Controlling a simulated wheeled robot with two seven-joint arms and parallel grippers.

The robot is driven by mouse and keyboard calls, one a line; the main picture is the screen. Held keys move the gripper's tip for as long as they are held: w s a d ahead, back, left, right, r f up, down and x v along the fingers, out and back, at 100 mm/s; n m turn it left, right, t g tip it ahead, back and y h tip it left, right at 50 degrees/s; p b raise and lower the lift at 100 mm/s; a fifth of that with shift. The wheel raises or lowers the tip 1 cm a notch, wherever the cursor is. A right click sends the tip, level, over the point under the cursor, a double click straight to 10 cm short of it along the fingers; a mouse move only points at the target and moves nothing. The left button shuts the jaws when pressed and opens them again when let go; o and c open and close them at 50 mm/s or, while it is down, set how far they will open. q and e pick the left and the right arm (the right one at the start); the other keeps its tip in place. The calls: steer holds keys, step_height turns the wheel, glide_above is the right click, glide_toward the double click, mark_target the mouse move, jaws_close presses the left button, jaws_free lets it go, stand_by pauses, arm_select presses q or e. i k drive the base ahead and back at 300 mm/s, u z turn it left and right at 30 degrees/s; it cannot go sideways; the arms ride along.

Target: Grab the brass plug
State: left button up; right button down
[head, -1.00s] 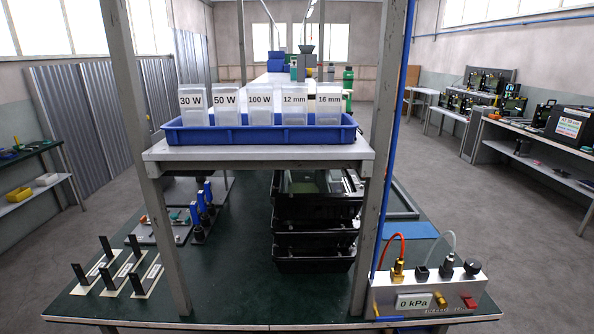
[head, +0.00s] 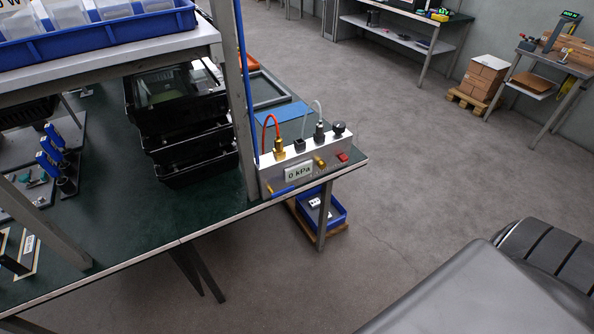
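A silver test box (head: 269,175) with a "0 kPa" display stands at the right corner of the green bench. An upright brass fitting (head: 279,148) sits on its top left with a red hose (head: 266,128) rising from it. A smaller brass piece (head: 320,162) sticks out of the front face, right of the display. I cannot tell which of these brass parts is the plug. Neither of my grippers shows in the head view.
A grey post (head: 238,110) and blue tube stand just left of the box. Black stacked crates (head: 190,150) and a blue bin shelf (head: 110,35) are further left. A blue crate (head: 335,215) sits low under the bench corner.

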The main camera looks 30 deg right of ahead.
mark_target(277, 142)
steer(key=z, duration=0.55)
steer(key=k, duration=1.35)
steer(key=z, duration=1.05)
steer(key=i, duration=0.75)
steer(key=z, duration=0.65)
steer(key=i, duration=2)
steer(key=u, duration=1.45)
steer(key=i, duration=0.65)
steer(key=u, duration=0.7)
